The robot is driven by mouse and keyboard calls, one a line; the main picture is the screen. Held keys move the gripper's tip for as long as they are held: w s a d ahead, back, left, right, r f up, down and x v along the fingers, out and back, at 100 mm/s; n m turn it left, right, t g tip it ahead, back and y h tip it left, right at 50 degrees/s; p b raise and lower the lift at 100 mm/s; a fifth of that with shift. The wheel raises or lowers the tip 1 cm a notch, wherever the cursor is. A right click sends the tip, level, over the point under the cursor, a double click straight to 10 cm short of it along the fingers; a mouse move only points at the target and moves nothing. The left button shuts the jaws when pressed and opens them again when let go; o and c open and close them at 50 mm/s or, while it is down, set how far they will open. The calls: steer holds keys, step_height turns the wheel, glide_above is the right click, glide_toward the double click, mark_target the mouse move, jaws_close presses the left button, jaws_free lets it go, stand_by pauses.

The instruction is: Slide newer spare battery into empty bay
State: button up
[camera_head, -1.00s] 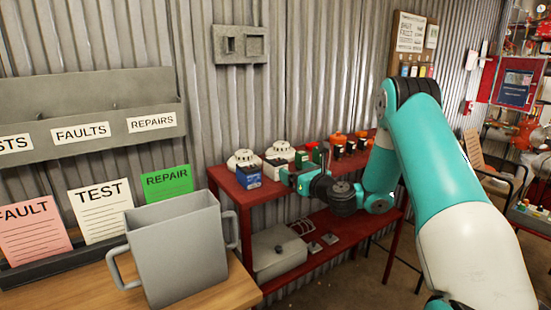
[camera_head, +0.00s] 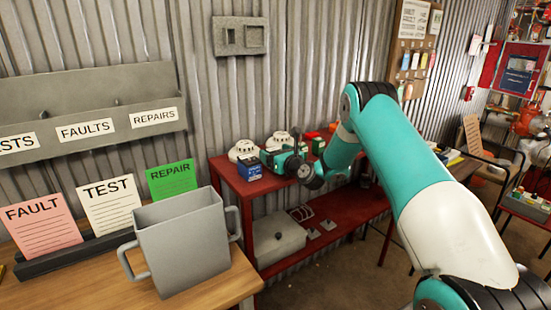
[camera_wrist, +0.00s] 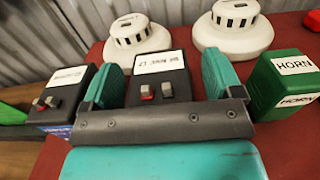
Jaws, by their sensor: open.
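My gripper (camera_wrist: 163,66) is open, one teal finger on each side of a dark battery (camera_wrist: 160,80) with a white label and two terminals. Narrow gaps seem to show beside the fingers; I cannot tell if either touches. A second dark-topped battery (camera_wrist: 68,88) with a blue lower body stands just left of the left finger. In the head view, this blue battery (camera_head: 248,169) stands at the red shelf's left end, beside my gripper (camera_head: 271,157). The battery between the fingers is mostly hidden there. A grey wall plate (camera_head: 258,48) has recesses; I cannot tell if one is the bay.
Two white detectors (camera_wrist: 137,38) (camera_wrist: 233,27) stand behind the batteries. A green HORN box (camera_wrist: 285,83) is close right of the right finger. The red shelf (camera_head: 222,170) is crowded. A grey two-handled bin (camera_head: 182,245) stands on the wooden desk.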

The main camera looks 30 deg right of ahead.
mark_target(276, 150)
steer(key=shift+c, duration=0.4)
steer(key=c, duration=1.4)
steer(key=shift+r, duration=0.1)
step_height(276, 150, up, 20)
